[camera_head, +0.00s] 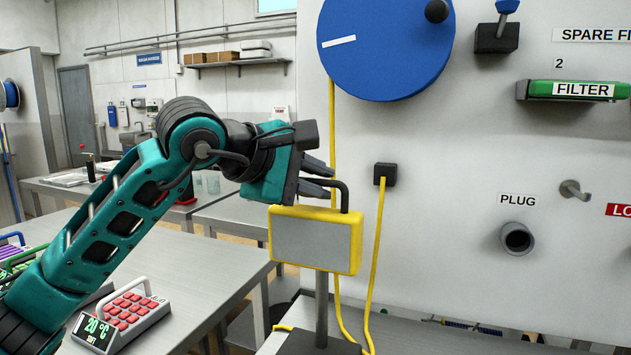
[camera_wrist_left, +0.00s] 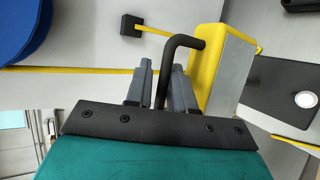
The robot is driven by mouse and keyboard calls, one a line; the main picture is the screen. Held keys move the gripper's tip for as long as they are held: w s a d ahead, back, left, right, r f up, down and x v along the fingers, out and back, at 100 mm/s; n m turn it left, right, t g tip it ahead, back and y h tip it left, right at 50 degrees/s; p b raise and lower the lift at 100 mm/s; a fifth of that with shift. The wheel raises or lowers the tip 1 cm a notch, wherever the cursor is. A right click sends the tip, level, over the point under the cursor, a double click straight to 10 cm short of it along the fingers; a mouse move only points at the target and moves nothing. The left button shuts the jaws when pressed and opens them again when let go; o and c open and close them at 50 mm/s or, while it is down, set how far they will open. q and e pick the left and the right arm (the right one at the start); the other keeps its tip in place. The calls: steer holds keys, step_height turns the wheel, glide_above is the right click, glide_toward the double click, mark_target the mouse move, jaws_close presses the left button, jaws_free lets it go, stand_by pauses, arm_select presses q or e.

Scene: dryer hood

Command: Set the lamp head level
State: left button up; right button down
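The lamp head (camera_head: 315,240) is a yellow-framed box with a grey face on an upright grey post (camera_head: 321,310). In the head view its top edge drops slightly to the right; I cannot tell its true tilt. A bent black handle (camera_head: 345,194) rises from its top. My left gripper (camera_head: 318,178) is at the handle, above the lamp head. In the left wrist view the handle (camera_wrist_left: 168,65) runs between the two grey fingers (camera_wrist_left: 160,88), which are close on either side, and the yellow head (camera_wrist_left: 208,65) is just right of them. My right gripper is not in view.
A wall panel behind carries a blue disc (camera_head: 385,45), a black socket (camera_head: 385,174) with a yellow cable, a green filter (camera_head: 580,90) and a plug hole (camera_head: 517,238). A bench (camera_head: 200,265) at left holds a red-keyed keypad (camera_head: 125,312).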

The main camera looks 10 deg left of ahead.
arm_select(q)
steer(key=b+v, duration=0.1)
steer(key=v, duration=1.2)
